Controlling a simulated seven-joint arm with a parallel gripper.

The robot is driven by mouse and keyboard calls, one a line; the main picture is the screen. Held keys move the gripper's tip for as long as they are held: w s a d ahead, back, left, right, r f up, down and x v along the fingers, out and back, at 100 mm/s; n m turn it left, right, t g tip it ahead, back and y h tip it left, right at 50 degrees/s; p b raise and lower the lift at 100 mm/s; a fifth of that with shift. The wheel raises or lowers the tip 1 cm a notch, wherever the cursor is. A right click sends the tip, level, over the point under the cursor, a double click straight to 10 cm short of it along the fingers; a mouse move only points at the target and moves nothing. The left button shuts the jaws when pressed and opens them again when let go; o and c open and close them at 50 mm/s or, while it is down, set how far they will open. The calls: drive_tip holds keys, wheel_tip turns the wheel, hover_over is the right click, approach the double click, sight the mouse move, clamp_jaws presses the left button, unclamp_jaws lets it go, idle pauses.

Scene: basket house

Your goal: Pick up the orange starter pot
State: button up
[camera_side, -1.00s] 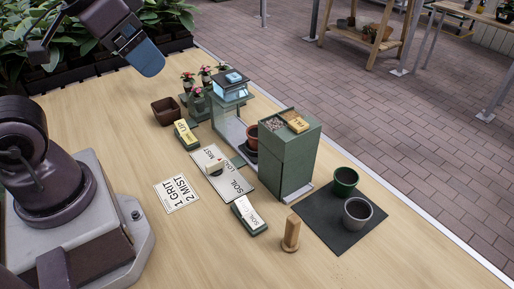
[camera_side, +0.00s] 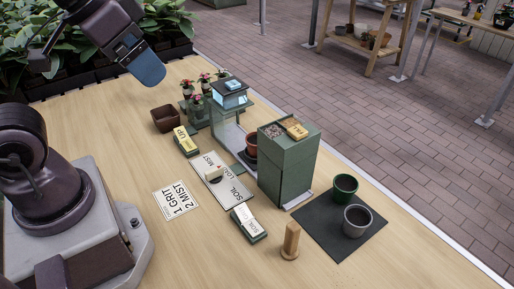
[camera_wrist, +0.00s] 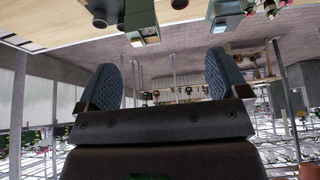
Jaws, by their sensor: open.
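A small orange-brown pot (camera_side: 251,145) sits low inside the green and glass station (camera_side: 288,165), in the gap left of its large green box. The box and the glass partly hide it. My gripper (camera_side: 148,68) is high over the back left of the table, well apart from the pot; its blue fingertip pad shows in the side view. In the wrist view my gripper (camera_wrist: 166,78) has its two blue-grey pads spread wide with nothing between them. The orange pot cannot be made out clearly in the wrist view.
A dark green pot (camera_side: 345,186) and a grey pot (camera_side: 357,219) stand on a black mat (camera_side: 318,228) at right. A wooden peg (camera_side: 291,240), labelled blocks, a lever panel (camera_side: 222,183), a brown square pot (camera_side: 165,119) and flowering plants surround the station.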

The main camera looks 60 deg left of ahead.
drive_tip(key=w+a+f+n+g, duration=0.3)
drive_tip(key=w+f, duration=0.6)
drive_tip(key=w, duration=0.3)
drive_tip(key=w+a+f+n+g, duration=0.2)
drive_tip(key=w+a+f+g, duration=0.1)
drive_tip(key=w+f, duration=0.8)
drive_tip(key=f, duration=0.2)
drive_tip(key=w+f, duration=0.1)
drive_tip(key=f, duration=0.2)
drive_tip(key=shift+w+d+f, duration=0.2)
drive_tip(key=shift+w+f, duration=0.15)
drive_tip(key=shift+s+d+f, duration=0.1)
drive_tip(key=shift+d+f, duration=0.05)
drive_tip(key=shift+f, duration=1.25)
drive_tip(key=shift+s+d+f, duration=0.1)
drive_tip(key=shift+f, duration=1.25)
drive_tip(key=shift+c, duration=0.4)
drive_tip(key=c, duration=1)
